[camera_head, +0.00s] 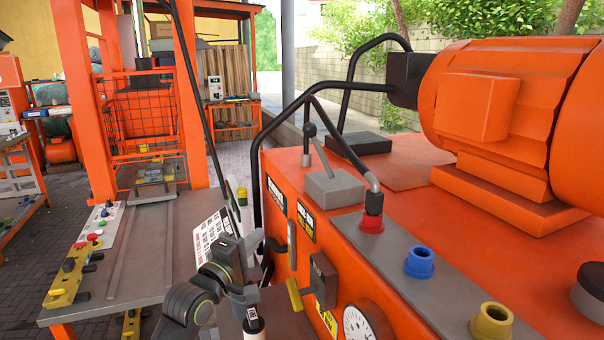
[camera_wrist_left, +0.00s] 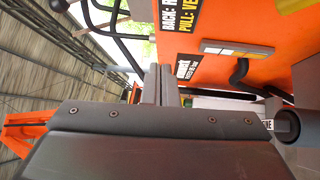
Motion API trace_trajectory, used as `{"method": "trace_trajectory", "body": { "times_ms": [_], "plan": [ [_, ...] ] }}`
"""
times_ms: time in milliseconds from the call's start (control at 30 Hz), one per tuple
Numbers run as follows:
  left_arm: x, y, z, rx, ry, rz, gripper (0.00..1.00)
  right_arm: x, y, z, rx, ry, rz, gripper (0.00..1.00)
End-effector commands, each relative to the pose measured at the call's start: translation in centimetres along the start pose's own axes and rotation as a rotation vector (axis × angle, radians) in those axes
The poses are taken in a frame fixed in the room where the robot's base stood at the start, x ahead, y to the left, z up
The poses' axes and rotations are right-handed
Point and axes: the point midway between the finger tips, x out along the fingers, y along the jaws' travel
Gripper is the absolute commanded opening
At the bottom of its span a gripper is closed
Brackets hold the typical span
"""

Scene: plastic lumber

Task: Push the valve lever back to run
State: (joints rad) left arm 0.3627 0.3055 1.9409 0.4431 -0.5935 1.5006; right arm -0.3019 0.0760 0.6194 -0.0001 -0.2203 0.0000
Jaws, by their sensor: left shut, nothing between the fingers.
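A lever with a black knob (camera_head: 309,130) rises at a tilt from a grey block (camera_head: 334,187) on top of the orange power unit (camera_head: 400,165); I take it as the valve lever. A black label (camera_head: 306,221) is on the unit's side face, and its words "BACK" and "PULL" show in the left wrist view (camera_wrist_left: 180,22). My left gripper (camera_head: 256,241) is shut and empty, beside that face and lower than the knob. Its closed fingers show in the left wrist view (camera_wrist_left: 159,82). Contact with the unit cannot be told. My right gripper is not in view.
Black hoses (camera_head: 290,108) arch over the unit's left edge. A dark block (camera_head: 322,280) with a yellow handle (camera_head: 295,294) and a round gauge (camera_head: 366,328) are on the near face. A grey bench (camera_head: 150,250) with a white sign (camera_head: 212,236) is to the left.

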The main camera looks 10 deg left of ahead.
Motion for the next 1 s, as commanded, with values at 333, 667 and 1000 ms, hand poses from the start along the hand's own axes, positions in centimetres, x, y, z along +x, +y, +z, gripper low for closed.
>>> {"method": "trace_trajectory", "body": {
  "times_ms": [333,667,1000],
  "plan": [
    [3.1,10.6,0.3,-0.301,-0.092,0.252,0.0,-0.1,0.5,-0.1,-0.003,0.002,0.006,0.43],
    [3.1,11.1,0.3,-0.32,-0.099,0.265,0.0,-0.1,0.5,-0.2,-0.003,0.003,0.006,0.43],
    [5.7,12.0,0.5,-0.322,-0.1,0.265,0.0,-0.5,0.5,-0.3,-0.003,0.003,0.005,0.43]
  ]
}}
